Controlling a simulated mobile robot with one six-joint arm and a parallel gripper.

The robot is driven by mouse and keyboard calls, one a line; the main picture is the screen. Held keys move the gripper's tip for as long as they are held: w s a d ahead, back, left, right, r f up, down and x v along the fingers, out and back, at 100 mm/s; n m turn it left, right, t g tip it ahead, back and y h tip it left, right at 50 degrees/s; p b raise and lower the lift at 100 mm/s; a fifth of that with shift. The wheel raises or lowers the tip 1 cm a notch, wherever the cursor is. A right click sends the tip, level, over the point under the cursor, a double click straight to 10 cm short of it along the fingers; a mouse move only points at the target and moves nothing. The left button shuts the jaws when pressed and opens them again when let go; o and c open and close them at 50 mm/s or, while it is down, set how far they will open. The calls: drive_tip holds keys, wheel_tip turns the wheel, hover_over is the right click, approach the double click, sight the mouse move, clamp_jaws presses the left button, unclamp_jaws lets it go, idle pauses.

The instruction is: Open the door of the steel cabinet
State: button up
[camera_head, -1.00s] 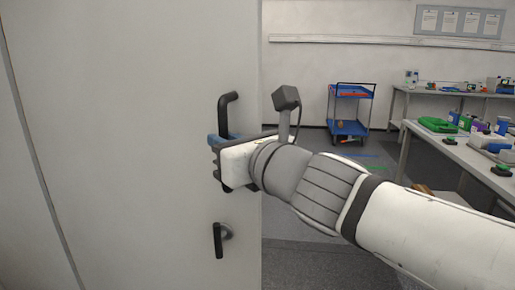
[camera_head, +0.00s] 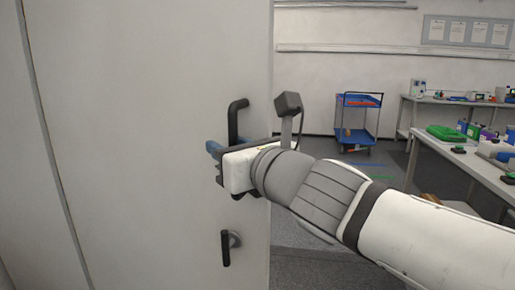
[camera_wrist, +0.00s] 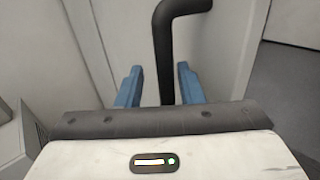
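The grey steel cabinet door (camera_head: 130,110) fills the left half of the head view. A black bent handle (camera_head: 237,115) stands out near its right edge. A black lever (camera_head: 226,248) on a round metal plate sits lower on the door. My gripper (camera_head: 214,148) is at the lower part of the upper handle. In the wrist view, the black handle (camera_wrist: 163,50) runs down between the two blue fingers of my gripper (camera_wrist: 158,85). The fingers are apart, with a gap on the left side of the bar. The handle's lower end is hidden behind my gripper.
Beyond the door's right edge lies open grey floor (camera_head: 310,252). A blue trolley (camera_head: 357,102) stands near the back wall. Benches (camera_head: 440,143) with bottles and a green tray (camera_head: 446,133) stand on the right. A vertical seam (camera_head: 47,130) runs left of the door.

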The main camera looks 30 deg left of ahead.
drive_tip(key=shift+w+f, duration=0.1)
drive_tip(key=shift+w, duration=0.1)
drive_tip(key=shift+d, duration=0.25)
drive_tip(key=p+v, duration=0.2)
drive_tip(key=v, duration=0.5)
drive_tip(key=shift+s, duration=0.3)
drive_tip(key=shift+d, duration=0.1)
